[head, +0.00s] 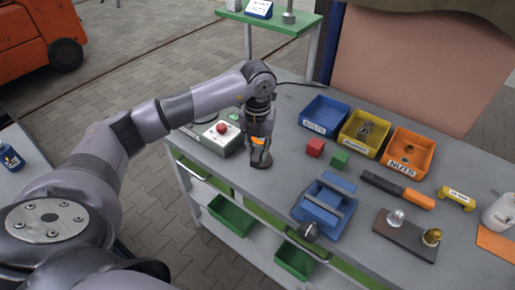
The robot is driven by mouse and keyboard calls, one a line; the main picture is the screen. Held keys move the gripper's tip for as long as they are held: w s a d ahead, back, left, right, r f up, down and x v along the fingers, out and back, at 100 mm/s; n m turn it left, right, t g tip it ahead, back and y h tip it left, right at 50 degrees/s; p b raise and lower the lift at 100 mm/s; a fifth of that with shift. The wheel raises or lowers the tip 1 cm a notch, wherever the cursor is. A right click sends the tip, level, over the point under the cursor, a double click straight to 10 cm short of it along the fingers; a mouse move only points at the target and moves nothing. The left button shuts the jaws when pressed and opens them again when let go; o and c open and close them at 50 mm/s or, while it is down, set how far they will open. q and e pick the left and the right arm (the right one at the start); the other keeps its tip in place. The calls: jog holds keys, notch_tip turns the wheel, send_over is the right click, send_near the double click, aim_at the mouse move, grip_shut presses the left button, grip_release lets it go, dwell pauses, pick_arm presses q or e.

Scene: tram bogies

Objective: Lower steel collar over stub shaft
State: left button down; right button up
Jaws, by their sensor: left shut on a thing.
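My left gripper (262,163) points down over the near left part of the grey workbench (280,180), beside the control box. A short upright steel post (288,17) stands on the green-topped stand at the back and may be the stub shaft. A silver part (396,217) and a brass part (432,237) stand on a dark plate (406,242) at the right. My right gripper is out of view.
Blue (306,127), yellow (345,146) and orange (388,165) bins line the back. A control box (216,144) with a red button is left.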

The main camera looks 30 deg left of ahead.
aim_at(257, 149)
pick_arm(q)
jog(key=shift+f+b, duration=0.4)
jog(key=shift+f, duration=0.15)
jog(key=shift+f+b, duration=2.15)
jog(key=shift+f, duration=0.65)
jog(key=c, duration=1.3)
grip_release()
jog(key=shift+r, duration=0.1)
notch_tip(257, 149, up, 12)
